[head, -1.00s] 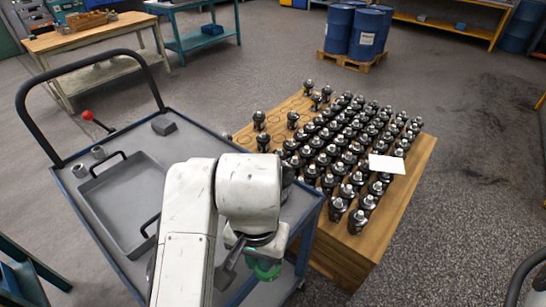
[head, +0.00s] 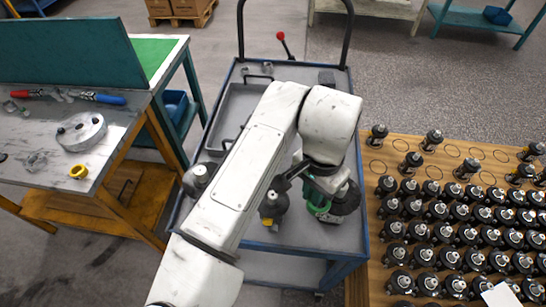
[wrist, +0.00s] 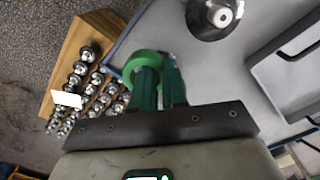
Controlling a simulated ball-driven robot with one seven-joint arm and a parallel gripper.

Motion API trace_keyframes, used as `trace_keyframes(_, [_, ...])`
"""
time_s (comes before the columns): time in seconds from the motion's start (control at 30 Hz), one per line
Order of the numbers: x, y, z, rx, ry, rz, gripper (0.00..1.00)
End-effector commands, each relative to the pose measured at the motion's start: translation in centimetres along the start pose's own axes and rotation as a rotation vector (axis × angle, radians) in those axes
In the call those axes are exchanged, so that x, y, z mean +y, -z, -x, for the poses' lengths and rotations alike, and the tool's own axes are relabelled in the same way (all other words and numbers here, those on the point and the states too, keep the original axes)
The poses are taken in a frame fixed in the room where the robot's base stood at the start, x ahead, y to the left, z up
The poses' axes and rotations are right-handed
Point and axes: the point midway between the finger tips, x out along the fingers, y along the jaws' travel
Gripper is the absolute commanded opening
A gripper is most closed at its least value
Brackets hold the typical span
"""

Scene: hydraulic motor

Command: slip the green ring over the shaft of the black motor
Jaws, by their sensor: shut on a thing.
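My gripper (wrist: 160,82) has green fingers and is shut on the green ring (wrist: 143,65), which sticks out to the left of the fingertips in the wrist view. In the head view my gripper (head: 320,203) hangs over the right part of the trolley top, and I cannot separate ring from fingers there. A dark motor with a yellowish lower part (head: 272,207) stands on the trolley just left of the gripper. A motor with a silver top and pale shaft end (wrist: 214,15) shows in the wrist view, apart from the ring. Another grey-topped motor (head: 197,178) is partly behind my arm.
The trolley (head: 352,120) carries a grey tray (head: 222,112). A wooden pallet box (head: 372,190) with several rows of black motors stands to the right.

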Motion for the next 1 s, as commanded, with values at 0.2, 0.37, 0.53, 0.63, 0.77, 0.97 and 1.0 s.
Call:
trace_keyframes(0.2, [-7.6,-2.7,1.9,0.014,0.013,0.189,0.0])
trace_keyframes(0.37, [-9.8,-3.7,2.3,0.022,0.019,0.242,0.0])
trace_keyframes(0.53, [-10.1,-3.8,1.8,0.023,0.02,0.25,0.0])
trace_keyframes(0.63, [-10.1,-3.8,1.3,0.023,0.02,0.249,0.0])
trace_keyframes(0.77, [-10.1,-3.8,0.3,0.023,0.021,0.249,0.0])
trace_keyframes(0.97, [-10.1,-3.7,-1.5,0.022,0.02,0.248,0.0])
trace_keyframes(1.0, [-10.1,-3.7,-1.8,0.022,0.02,0.248,0.0])
